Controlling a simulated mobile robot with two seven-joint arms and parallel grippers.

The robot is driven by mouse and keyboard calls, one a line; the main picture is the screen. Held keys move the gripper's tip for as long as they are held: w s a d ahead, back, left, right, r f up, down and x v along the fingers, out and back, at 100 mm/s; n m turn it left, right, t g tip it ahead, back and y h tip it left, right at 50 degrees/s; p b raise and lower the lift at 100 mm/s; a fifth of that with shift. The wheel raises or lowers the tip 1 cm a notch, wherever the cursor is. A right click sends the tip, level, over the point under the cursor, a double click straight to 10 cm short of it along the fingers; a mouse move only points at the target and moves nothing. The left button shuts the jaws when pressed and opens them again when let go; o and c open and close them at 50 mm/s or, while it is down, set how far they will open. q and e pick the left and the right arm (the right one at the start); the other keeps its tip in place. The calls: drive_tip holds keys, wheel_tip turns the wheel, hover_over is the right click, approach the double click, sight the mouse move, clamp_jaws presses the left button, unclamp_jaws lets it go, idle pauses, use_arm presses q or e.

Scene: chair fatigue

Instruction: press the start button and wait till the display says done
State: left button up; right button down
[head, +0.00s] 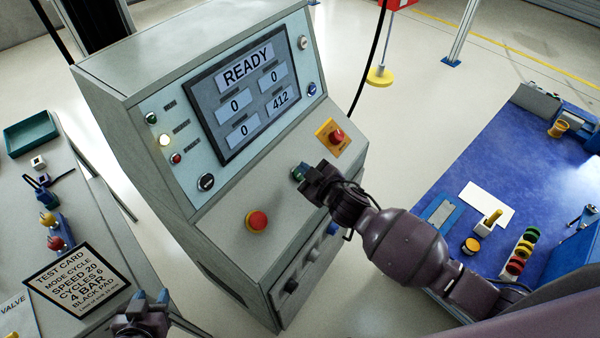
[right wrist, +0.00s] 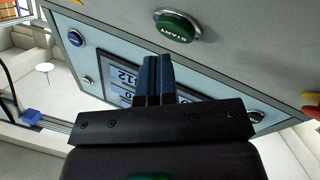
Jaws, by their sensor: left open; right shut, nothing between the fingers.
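The grey console's display (head: 245,92) reads READY, with 0, 0, 0 and 412 below. The green start button (head: 298,172) is on the sloped panel, partly hidden by my right gripper (head: 308,176). In the right wrist view the button (right wrist: 175,26) is labelled START. My right gripper (right wrist: 158,65) is shut and empty there, its fingertips just below the button in the picture, with a visible gap. Depth to the button is hard to tell. My left gripper (head: 142,304) is open and empty at the lower left, far from the console's buttons.
Two red buttons flank the start button: one at lower left (head: 257,221), one on a yellow plate (head: 336,138). A test card (head: 76,280) lies on the left bench. A blue-topped table (head: 470,165) with small parts stands at right.

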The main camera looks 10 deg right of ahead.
drive_tip(key=shift+f, duration=0.1)
drive_tip(key=shift+w+a+f, duration=0.15)
drive_tip(key=shift+w+f, duration=0.05)
drive_tip(key=shift+f, duration=0.1)
drive_tip(key=shift+w+a+f+b, duration=0.1)
drive_tip(key=shift+a+f+b, duration=0.05)
drive_tip(key=shift+f+b, duration=0.2)
idle(1.0)
drive_tip(key=shift+r, duration=0.2)
drive_tip(key=shift+s+d+r+p, duration=0.3)
drive_tip(key=shift+r+p, duration=0.25)
drive_tip(key=shift+p, duration=0.25)
drive_tip(key=r+p, duration=0.1)
drive_tip(key=s+d+r+p, duration=0.1)
drive_tip(key=p, duration=0.1)
drive_tip(key=shift+r, duration=0.15)
drive_tip(key=shift+s+d+r+p, duration=0.15)
drive_tip(key=shift+s+d+r, duration=0.1)
drive_tip(key=shift+r, duration=0.25)
drive_tip(key=shift+s+d+r+p, duration=0.15)
drive_tip(key=shift+s+d+r, duration=0.05)
drive_tip(key=shift+r, duration=0.25)
